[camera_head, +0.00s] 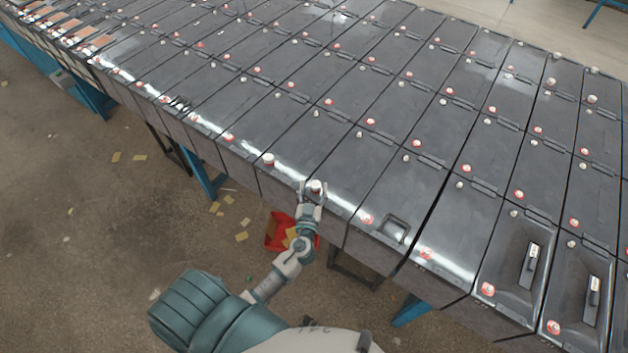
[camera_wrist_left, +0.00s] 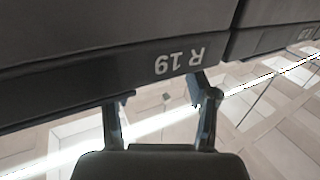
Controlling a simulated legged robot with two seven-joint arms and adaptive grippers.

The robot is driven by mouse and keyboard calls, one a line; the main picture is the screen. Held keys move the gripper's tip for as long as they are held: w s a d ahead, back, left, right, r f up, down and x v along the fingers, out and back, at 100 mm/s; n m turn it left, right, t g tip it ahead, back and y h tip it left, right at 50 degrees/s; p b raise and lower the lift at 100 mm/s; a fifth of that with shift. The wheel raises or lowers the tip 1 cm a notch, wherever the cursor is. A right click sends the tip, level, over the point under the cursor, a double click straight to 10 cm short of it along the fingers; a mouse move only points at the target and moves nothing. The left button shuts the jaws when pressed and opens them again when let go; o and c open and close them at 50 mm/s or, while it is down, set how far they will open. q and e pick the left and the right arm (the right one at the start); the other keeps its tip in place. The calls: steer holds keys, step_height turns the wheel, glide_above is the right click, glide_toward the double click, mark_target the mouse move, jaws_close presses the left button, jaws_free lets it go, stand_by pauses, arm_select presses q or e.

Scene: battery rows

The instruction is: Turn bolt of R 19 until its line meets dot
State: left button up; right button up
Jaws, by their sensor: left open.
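My left gripper (camera_head: 313,192) is at the front edge of the battery row in the head view. Its fingers are apart, one on each side of a white-and-red bolt cap (camera_head: 316,185). I cannot tell whether they touch it. The cap's line and dot are too small to make out. In the left wrist view the open fingers (camera_wrist_left: 162,95) are below the label R 19 (camera_wrist_left: 180,62), which reads upside down on the dark battery (camera_wrist_left: 90,70). The bolt does not show there. My right gripper is not in view.
Dark batteries with red-and-white caps stand in close rows, with neighbouring caps (camera_head: 268,159) (camera_head: 368,220) on either side. A red bin (camera_head: 277,232) is on the floor below my left forearm. Blue table legs (camera_head: 208,178) stand under the front edge. Paper scraps lie on the open floor.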

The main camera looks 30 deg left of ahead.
arm_select(q)
steer(key=shift+w+a, duration=0.1)
steer(key=shift+w, duration=0.85)
steer(key=shift+d, duration=0.2)
steer(key=shift+c, duration=0.5)
steer(key=shift+a, duration=0.2)
jaws_close()
steer(key=shift+h, duration=0.3)
